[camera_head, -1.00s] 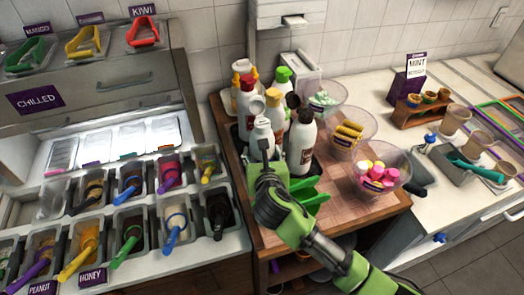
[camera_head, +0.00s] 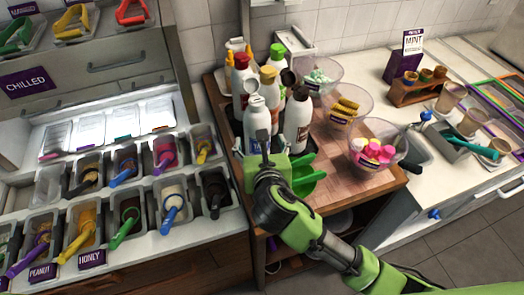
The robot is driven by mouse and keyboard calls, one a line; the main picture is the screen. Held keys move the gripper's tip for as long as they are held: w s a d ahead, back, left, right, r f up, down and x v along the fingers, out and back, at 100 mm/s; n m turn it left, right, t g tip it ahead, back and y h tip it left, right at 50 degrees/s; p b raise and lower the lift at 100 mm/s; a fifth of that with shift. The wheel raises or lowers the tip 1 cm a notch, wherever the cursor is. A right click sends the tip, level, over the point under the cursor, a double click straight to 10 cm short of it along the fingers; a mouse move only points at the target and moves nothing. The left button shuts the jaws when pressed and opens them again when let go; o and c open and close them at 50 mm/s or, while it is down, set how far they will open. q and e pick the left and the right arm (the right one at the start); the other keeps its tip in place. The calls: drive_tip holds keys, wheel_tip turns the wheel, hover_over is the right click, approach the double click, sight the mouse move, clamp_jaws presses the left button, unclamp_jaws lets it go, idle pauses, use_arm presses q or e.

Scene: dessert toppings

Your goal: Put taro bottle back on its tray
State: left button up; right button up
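Several white bottles stand close together on dark trays on the wooden cart top. In the head view they include a bottle with a red cap (camera_head: 240,62), one with a green cap (camera_head: 277,52), one with a yellow cap (camera_head: 268,73) and a dark-topped bottle (camera_head: 298,118). A white bottle (camera_head: 256,112) stands upright in front. I cannot read which is taro. My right gripper (camera_head: 263,140) is just in front of this front bottle, and its dark finger overlaps the bottle's lower part. Whether the fingers hold it is hidden. My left gripper is out of view.
Clear bowls of pink pieces (camera_head: 374,150), yellow pieces (camera_head: 343,112) and pale pieces (camera_head: 318,76) line the cart's right side. Topping bins (camera_head: 130,212) fill the left counter. Bare wood shows at the cart's front right.

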drive_tip(key=v, duration=0.5)
wheel_tip(320, 180, up, 9)
drive_tip(key=p, duration=1)
